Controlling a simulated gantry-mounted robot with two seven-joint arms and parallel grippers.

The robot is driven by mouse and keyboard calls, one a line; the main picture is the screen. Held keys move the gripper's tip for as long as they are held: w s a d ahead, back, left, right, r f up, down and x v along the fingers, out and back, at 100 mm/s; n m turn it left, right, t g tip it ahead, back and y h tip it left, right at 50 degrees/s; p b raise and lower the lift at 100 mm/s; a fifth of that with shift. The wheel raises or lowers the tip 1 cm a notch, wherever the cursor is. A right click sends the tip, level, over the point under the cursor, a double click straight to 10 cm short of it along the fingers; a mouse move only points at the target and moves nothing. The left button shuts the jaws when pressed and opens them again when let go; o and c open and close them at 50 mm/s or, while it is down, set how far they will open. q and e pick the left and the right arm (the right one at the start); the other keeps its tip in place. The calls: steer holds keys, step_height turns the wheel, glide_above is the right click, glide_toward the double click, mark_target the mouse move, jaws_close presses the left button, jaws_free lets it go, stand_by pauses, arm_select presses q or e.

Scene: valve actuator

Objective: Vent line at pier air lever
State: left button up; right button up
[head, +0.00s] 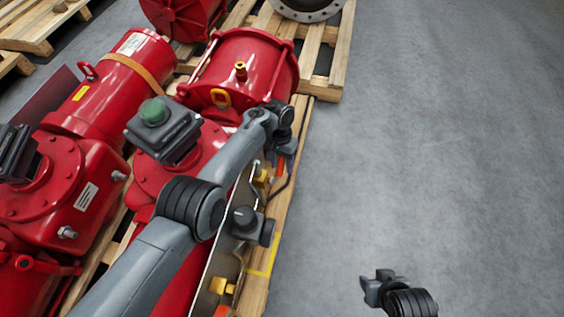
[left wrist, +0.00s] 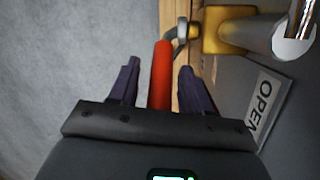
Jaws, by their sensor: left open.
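The air lever has a red handle (left wrist: 161,75) joined by a bent metal piece to a brass valve body (left wrist: 222,30) in the left wrist view. In the head view the red handle (head: 281,163) shows just below my left gripper (head: 285,147), at the right edge of the actuator panel. My left gripper (left wrist: 159,68) is open, with one dark finger on each side of the handle. I cannot tell whether either finger touches it. An "OPEN" label (left wrist: 264,98) is on the grey panel beside the valve. My right gripper (head: 378,287) hangs over bare floor; its finger opening is unclear.
Red valve actuators (head: 240,70) lie on wooden pallets (head: 320,85) at the left and back. A grey box with a green top (head: 153,112) and a dark knobbed regulator (head: 247,220) stand near my left arm. The grey floor (head: 450,130) at right is clear.

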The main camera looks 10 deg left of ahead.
arm_select(q)
steer(key=shift+w+r+p, duration=0.15)
steer(key=shift+r+p, duration=0.2)
steer(key=shift+r, duration=0.3)
steer(key=p+v, duration=0.3)
steer(key=v, duration=0.6)
steer(key=shift+r, duration=0.2)
steer(key=shift+w, duration=0.1)
